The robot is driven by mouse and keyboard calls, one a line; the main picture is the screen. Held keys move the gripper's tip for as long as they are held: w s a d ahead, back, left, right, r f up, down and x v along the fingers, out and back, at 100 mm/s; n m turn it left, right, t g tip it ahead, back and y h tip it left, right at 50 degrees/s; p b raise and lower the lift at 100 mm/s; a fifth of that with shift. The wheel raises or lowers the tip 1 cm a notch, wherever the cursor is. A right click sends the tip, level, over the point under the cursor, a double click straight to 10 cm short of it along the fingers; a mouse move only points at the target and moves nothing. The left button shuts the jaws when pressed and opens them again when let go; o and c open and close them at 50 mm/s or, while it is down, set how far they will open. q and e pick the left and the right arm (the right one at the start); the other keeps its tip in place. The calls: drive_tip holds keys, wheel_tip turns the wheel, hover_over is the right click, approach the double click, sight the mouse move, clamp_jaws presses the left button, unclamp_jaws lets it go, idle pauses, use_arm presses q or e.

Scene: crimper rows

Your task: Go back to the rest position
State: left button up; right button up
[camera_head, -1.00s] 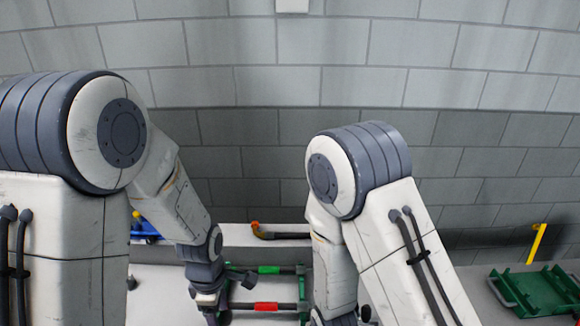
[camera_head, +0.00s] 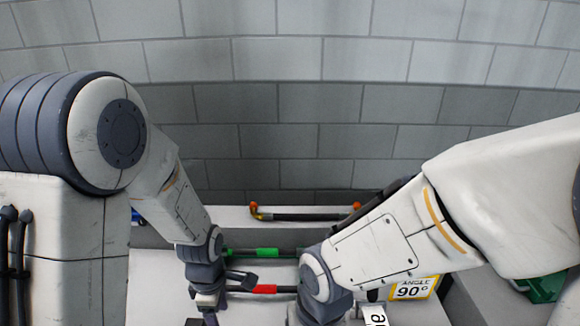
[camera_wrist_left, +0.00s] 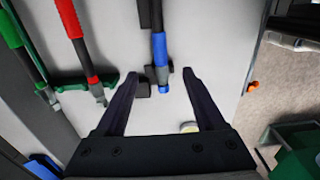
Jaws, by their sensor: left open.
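My left gripper (camera_wrist_left: 160,76) is open in the left wrist view, with nothing between its fingers that I can see gripped. A blue-handled tool (camera_wrist_left: 160,50) lies on the pale surface beyond the gap between the fingertips; whether they touch it is unclear. A red-handled tool (camera_wrist_left: 79,40) and a green-handled tool (camera_wrist_left: 22,45) lie to its left. In the head view the red (camera_head: 264,289) and green (camera_head: 266,252) handles show between my arms. My left wrist reaches the bottom edge. My right arm crosses from the right; its gripper is out of frame.
A dark bar with orange ends (camera_head: 300,215) lies on the pale ledge at the back.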

use_arm(q)
drive_tip(key=s+d+r+m, duration=0.5)
drive_tip(key=s+r+m, duration=0.1)
drive_tip(key=m, duration=0.6)
drive_tip(key=s+d+r+m+h, duration=0.1)
drive_tip(key=s+d+r+m, duration=0.4)
drive_tip(key=s+m, duration=0.4)
drive_tip(key=r+m, duration=0.1)
drive_tip(key=m, duration=0.3)
drive_tip(key=shift+d+r, duration=0.25)
drive_tip(key=shift+r, duration=0.05)
use_arm(e)
drive_tip(key=s+d+r+n, duration=0.2)
drive_tip(key=s+r+n, duration=0.3)
drive_tip(key=n, duration=0.1)
drive_tip(key=shift+s+r+g, duration=0.25)
drive_tip(key=shift+g, duration=0.05)
